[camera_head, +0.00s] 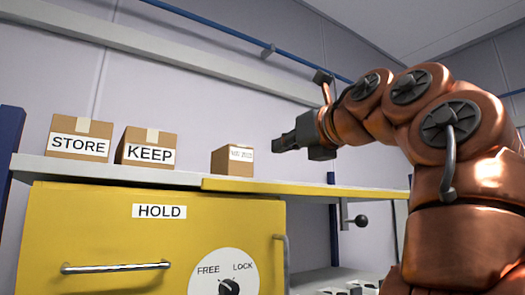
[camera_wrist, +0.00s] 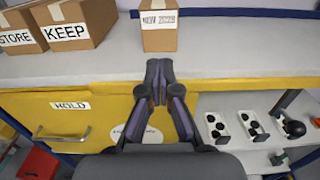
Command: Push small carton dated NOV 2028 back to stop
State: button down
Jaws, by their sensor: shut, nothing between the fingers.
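The small carton (camera_head: 233,161) is a brown box with a white label, standing upright on the shelf to the right of the two larger cartons. In the wrist view the small carton (camera_wrist: 159,36) shows its label, which reads NOV 2028, and its top is cut off by the frame. My gripper (camera_head: 276,146) is shut and empty, level with the carton and to its right in the head view. In the wrist view my gripper (camera_wrist: 159,64) points at the carton's front face from just in front of it. A small gap seems to separate fingertips and carton.
The grey shelf (camera_wrist: 230,62) has a yellow front edge. Cartons marked STORE (camera_head: 80,140) and KEEP (camera_head: 147,147) stand to the left. Below is a yellow HOLD cabinet (camera_head: 100,220) with a handle and a FREE/LOCK dial (camera_head: 226,275). The shelf right of the small carton is clear.

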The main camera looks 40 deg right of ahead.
aim_at(242, 159)
jog(key=w+p, duration=0.1)
jog(key=w, duration=0.3)
jog(key=w+p, duration=0.1)
jog(key=w, duration=0.4)
jog(key=w+d+p, duration=0.1)
jog(key=w, duration=0.3)
jog(key=shift+w+p, duration=0.15)
jog(key=shift+p, duration=0.25)
